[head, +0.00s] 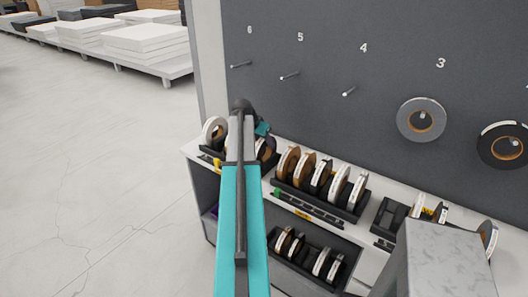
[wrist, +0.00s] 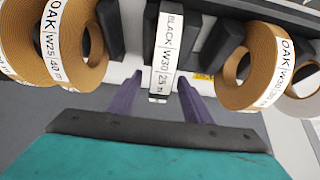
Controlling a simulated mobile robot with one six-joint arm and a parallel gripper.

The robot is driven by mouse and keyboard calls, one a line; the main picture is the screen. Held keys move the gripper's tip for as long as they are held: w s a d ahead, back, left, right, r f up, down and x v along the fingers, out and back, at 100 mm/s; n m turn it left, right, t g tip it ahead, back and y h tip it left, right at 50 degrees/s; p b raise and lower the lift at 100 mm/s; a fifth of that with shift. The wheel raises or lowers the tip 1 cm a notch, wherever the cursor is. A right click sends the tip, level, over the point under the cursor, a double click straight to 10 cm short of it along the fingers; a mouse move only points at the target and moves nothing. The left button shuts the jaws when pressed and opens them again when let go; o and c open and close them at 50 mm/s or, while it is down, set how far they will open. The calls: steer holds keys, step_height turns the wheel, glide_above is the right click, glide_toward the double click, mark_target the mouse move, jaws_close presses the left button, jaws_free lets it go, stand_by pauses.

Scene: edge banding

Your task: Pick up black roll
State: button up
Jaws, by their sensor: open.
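The black roll (wrist: 168,45) stands edge-on in the middle of the wrist view, with a white label reading BLACK W30 25 m. My gripper (wrist: 158,92) is open, its two purple fingers apart to the left and right of the roll's lower end. I cannot tell how deep the roll is between the fingers; they do not grip it. In the head view my gripper (head: 262,130) is over the left end of the shelf, and my arm hides most of the rolls there, so I cannot pick out this roll.
An oak roll W25 (wrist: 55,45) stands left of the black roll and an oak roll W30 (wrist: 262,65) close on its right, with dark dividers between. A rack of several rolls (head: 321,178) is right of my arm. The pegboard (head: 300,50) rises behind.

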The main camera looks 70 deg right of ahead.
steer(key=shift+d+f, duration=0.2)
steer(key=shift+f, duration=0.1)
stand_by(0.4)
jaws_close()
